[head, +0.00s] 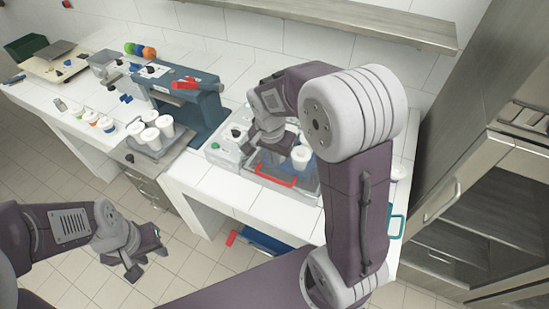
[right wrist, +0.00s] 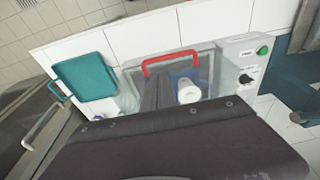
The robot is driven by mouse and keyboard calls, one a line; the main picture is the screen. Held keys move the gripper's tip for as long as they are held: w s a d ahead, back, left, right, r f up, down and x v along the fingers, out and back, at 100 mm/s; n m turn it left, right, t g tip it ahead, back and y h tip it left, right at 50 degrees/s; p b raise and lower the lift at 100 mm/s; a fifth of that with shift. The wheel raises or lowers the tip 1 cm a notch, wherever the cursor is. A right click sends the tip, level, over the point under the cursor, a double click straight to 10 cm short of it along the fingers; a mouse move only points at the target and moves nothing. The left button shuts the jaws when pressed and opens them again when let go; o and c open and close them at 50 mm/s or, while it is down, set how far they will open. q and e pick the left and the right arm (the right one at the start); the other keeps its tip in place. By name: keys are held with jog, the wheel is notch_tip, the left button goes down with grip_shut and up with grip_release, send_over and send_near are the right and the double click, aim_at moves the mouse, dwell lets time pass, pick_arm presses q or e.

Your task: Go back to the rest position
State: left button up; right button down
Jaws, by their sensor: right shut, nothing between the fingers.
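My right arm reaches over the counter in the head view. Its gripper (head: 262,142) is shut and empty, above the left part of a clear-walled box with a red handle (head: 276,176). A white-lidded cup (head: 301,154) with blue on it stands in the box, right of the gripper; the cup also shows in the right wrist view (right wrist: 188,91). My arm link covers the lower part of that wrist view. My left gripper (head: 146,258) is open and empty, low over the floor, away from the counter.
A control box (right wrist: 246,62) with a green button adjoins the clear box. A blue machine (head: 205,112) stands left of it, with several white cups (head: 150,135) on a tray. A shelf (head: 330,22) hangs behind; a cabinet (head: 480,200) stands right.

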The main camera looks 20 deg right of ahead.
jog(key=s+a+f+n+y+b, duration=0.1)
jog(key=s+a+f+n+b, duration=0.1)
jog(key=s+f+n+b, duration=0.5)
jog(key=s+f+n, duration=0.2)
jog(key=s+f, duration=0.2)
jog(key=s, duration=0.1)
jog(key=shift+s+a+f+n, duration=0.15)
jog(key=shift+a+f+n, duration=0.15)
jog(key=shift+f, duration=0.05)
jog(key=shift+s, duration=0.1)
dwell(1.5)
